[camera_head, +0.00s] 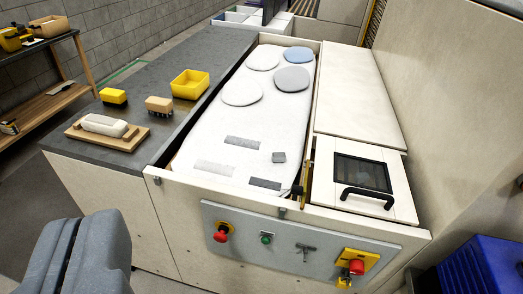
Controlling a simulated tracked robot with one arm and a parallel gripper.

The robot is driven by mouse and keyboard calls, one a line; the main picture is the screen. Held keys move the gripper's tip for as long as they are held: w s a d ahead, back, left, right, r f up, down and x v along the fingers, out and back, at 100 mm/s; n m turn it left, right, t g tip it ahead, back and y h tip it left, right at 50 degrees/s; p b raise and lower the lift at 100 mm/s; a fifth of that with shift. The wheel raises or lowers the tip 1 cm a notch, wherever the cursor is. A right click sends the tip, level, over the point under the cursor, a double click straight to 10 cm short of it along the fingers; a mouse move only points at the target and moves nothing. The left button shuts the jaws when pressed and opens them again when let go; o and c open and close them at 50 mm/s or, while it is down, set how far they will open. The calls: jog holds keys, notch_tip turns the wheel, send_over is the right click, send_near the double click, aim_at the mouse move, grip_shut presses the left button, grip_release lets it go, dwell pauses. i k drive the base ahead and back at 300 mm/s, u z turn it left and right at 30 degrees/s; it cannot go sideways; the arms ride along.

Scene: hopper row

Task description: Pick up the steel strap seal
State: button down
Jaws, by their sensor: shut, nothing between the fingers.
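A small grey squarish piece (279,157), which looks like the steel strap seal, lies on the white padded surface (266,119) of the long hopper, towards its near right end. It is too small to make out its folds or edges. My gripper (82,228) shows at the bottom left, shut and empty. It is in front of the bench, well to the left of the grey piece and apart from it.
Flat grey strips (243,142) and several rounded pads (241,92) lie on the white surface. A yellow bin (189,84), brushes and a wooden board (107,136) stand on the left counter. A control panel (285,240) with red buttons fronts the hopper. A blue crate (483,267) is lower right.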

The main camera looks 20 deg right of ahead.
aim_at(277, 157)
jog(key=k, duration=1)
jog(key=u, duration=0.9)
jog(key=i, duration=2.9)
jog(key=z, duration=1.3)
jog(key=i, duration=0.85)
jog(key=z, duration=0.45)
jog(key=k, duration=0.75)
